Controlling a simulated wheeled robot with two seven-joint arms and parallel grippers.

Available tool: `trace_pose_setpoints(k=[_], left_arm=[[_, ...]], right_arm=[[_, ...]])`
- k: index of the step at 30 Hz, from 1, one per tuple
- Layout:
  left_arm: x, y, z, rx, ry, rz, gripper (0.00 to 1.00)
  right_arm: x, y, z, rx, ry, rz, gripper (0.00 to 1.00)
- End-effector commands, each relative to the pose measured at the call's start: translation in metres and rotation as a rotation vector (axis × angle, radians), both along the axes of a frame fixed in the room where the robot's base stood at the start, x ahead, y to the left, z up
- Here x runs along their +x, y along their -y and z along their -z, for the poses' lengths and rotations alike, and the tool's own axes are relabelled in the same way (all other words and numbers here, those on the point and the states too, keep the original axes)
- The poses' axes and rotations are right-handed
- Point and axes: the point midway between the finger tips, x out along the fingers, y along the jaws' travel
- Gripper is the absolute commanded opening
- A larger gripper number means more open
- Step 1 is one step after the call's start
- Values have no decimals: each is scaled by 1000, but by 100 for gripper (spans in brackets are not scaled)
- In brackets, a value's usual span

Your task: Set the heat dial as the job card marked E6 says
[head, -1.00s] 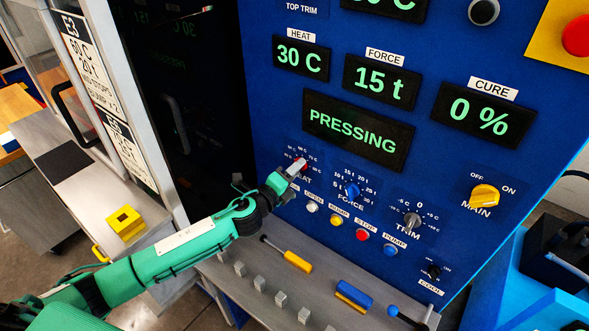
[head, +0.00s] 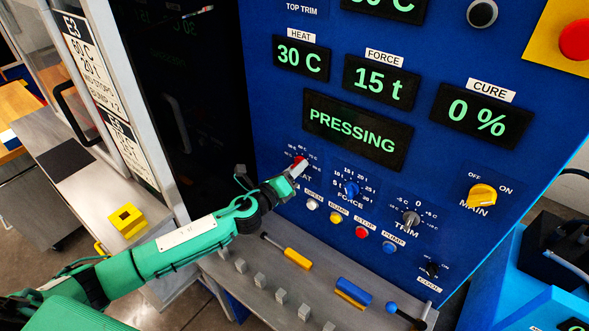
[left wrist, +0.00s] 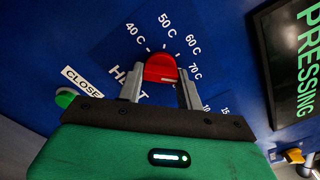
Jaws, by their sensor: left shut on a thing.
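The red heat dial (head: 300,160) is on the blue press panel, with a scale around it. In the left wrist view the dial (left wrist: 160,68) sits between my left gripper's two fingers, under marks from 40 C to 70 C. Its exact pointer setting is unclear. My left gripper (head: 295,170) is shut on the dial and hides part of its scale in the head view. The heat display (head: 300,59) reads 30 C. A job card marked E3 (head: 85,65) hangs at the left; a lower card (head: 126,150) is too small to read surely. My right gripper is out of view.
The force dial (head: 351,189) and a row of coloured buttons (head: 337,217) are close to my left gripper. A screen (head: 357,130) reads PRESSING. A grey shelf (head: 320,296) below holds a yellow-handled tool (head: 298,258) and small grey blocks.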

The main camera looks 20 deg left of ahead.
Motion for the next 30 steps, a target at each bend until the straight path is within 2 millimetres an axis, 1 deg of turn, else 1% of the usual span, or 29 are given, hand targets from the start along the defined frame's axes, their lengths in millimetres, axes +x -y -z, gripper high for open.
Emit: trace_pose_setpoints(k=[1, 6, 7, 9, 10, 18, 22, 26, 30], left_arm=[[-1, 1, 3, 1, -4, 1, 14], [-1, 1, 3, 1, -4, 1, 14], [-1, 1, 3, 1, -4, 1, 40], [-1, 1, 2, 1, -4, 1, 54], [-1, 1, 2, 0, -4, 1, 58], [-1, 0, 1, 0, -2, 1, 58], [-7, -3, 2, 0, -2, 0, 58], [-24, -9, 5, 2, -2, 1, 58], [-52, -19, 7, 2, -4, 1, 58]], right_arm=[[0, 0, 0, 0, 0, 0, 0], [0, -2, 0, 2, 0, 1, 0], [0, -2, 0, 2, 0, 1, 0], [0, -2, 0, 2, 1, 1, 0], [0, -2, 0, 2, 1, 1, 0], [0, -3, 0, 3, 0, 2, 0], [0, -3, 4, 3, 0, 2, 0], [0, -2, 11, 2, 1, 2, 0], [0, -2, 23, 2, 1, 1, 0]])
